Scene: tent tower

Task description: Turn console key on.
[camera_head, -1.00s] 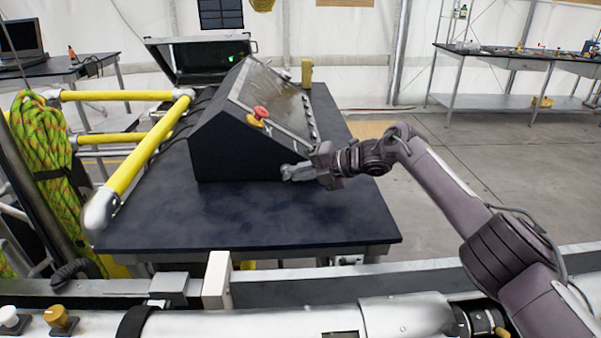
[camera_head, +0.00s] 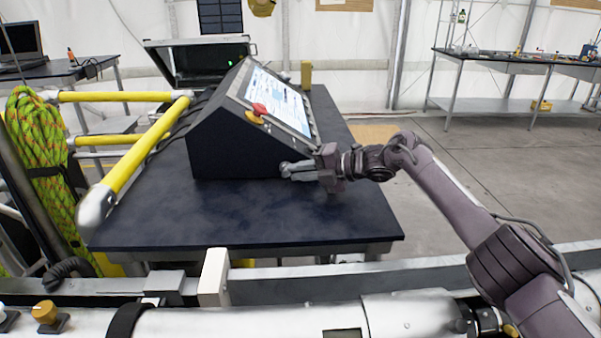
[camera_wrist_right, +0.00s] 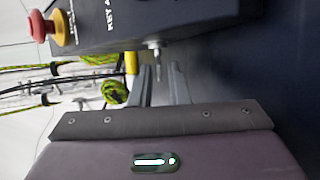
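The black console (camera_head: 235,145) stands on the dark table, and its sloped screen (camera_head: 275,99) is lit. In the right wrist view, the console's front panel (camera_wrist_right: 110,35) shows part of the lettering "KEY". A small metal key (camera_wrist_right: 157,58) sticks out of this panel, with its end between or just ahead of my right fingertips. My right gripper (camera_head: 286,170) is at the console's lower front edge. In the wrist view its two fingers (camera_wrist_right: 159,68) are apart, with a gap on each side of the key. The key is hidden in the head view. My left gripper is not seen.
A red stop button on a yellow base (camera_head: 258,112) sits on the console's slope; it also shows in the wrist view (camera_wrist_right: 50,28). Yellow rails (camera_head: 140,155) and coiled green rope (camera_head: 42,150) are at left. The table front (camera_head: 230,220) is clear.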

